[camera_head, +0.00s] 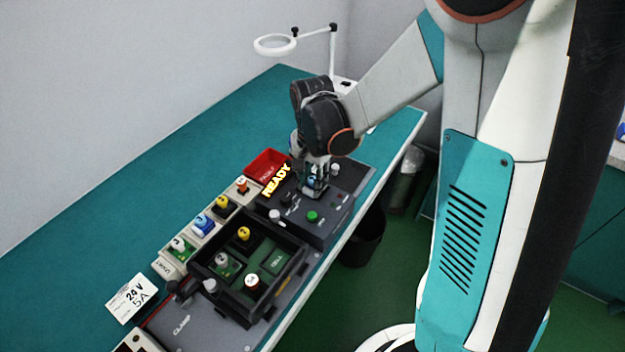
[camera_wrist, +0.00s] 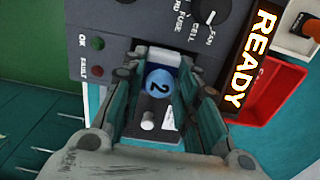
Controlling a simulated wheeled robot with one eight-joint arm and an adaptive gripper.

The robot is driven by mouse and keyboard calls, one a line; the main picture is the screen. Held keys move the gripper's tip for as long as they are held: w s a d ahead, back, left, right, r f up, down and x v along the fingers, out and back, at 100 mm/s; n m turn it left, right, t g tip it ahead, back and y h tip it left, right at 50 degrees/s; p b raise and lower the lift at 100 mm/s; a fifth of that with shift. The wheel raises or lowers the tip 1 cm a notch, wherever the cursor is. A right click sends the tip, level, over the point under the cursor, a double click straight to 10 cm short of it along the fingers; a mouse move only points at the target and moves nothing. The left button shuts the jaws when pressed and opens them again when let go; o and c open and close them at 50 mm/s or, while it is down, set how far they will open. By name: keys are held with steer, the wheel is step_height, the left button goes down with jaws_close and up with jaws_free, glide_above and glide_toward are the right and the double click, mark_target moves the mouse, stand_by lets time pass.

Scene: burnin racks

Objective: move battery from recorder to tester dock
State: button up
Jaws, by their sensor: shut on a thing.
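My gripper (camera_head: 314,188) reaches down over the right part of a dark grey unit (camera_head: 330,228) with a lit READY sign. In the wrist view, my gripper (camera_wrist: 158,97) is shut on a blue-topped piece marked 2 (camera_wrist: 158,82), apparently the battery. A little blue shows between the fingers in the head view. The unit has a dial with CELL and FAN labels (camera_wrist: 208,20) and OK and FAULT lamps (camera_wrist: 98,70). The fingers hide the piece's lower part, so I cannot tell whether it is seated or lifted. No label clearly names a recorder.
A black open box (camera_head: 222,298) holds several coloured-knobbed parts. Beside it a pale rack (camera_head: 168,268) holds more, including a blue-topped one (camera_head: 203,224). A red bin (camera_head: 262,160) adjoins the unit. A magnifier lamp (camera_head: 275,44) stands behind. The teal bench (camera_head: 120,215) is clear at left.

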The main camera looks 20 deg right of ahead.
steer(key=o, duration=1.2)
steer(key=shift+r, duration=0.1)
steer(key=shift+r+p, duration=1.8)
steer(key=shift+r, duration=0.65)
steer(key=shift+r+p, duration=1.35)
steer(key=shift+r, duration=0.65)
